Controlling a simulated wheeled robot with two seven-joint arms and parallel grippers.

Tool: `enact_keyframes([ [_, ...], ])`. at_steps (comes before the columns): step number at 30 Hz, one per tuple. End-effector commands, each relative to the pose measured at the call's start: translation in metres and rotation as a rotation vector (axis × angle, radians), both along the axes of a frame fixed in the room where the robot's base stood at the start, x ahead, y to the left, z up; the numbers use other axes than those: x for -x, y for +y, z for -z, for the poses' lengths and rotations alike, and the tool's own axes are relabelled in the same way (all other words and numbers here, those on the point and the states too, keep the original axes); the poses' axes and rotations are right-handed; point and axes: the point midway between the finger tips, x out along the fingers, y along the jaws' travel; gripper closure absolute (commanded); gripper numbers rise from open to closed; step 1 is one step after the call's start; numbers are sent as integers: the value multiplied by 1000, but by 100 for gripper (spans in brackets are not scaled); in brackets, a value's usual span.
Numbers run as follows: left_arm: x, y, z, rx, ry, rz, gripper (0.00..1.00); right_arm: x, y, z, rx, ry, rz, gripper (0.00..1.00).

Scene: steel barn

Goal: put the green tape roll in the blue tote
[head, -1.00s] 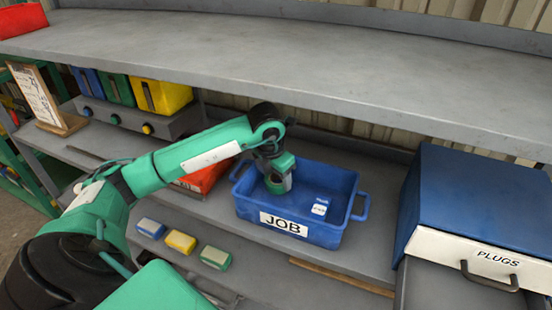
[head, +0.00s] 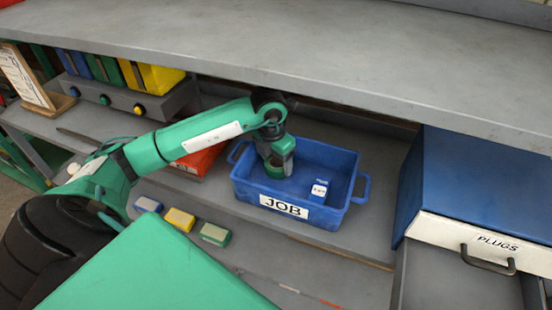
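The blue tote (head: 335,217) stands on the lower shelf with a white JOB label on its front. My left gripper (head: 276,166) reaches down into the left part of the tote. The green tape roll (head: 275,172) is at its fingertips, inside the tote walls, partly covered by the gripper. One grey finger shows on the right side of the roll; the far finger is hidden. I cannot tell whether the fingers grip the roll or stand apart around it, or whether the roll touches the tote floor. My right gripper is not in view.
A small blue-and-white item (head: 319,190) lies in the tote's right part. A red bin (head: 201,160) stands behind my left forearm. Several coloured blocks (head: 180,219) lie in front. The blue PLUGS cabinet (head: 480,190) is at right. The upper shelf (head: 330,65) overhangs the tote.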

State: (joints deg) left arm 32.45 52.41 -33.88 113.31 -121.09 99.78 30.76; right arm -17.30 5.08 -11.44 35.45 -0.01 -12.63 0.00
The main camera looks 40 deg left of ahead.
Motion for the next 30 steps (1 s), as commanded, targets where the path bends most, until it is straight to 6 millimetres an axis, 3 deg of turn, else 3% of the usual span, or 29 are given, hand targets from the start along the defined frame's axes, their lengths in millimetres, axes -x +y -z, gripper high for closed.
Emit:
enact_keyframes([
  [8,0,0,-6,0,-2,0,31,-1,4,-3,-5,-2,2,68],
  [21,7,1,-68,0,-3,0,31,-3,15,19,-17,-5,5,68],
  [30,9,2,-78,0,0,0,31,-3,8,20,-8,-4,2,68],
])
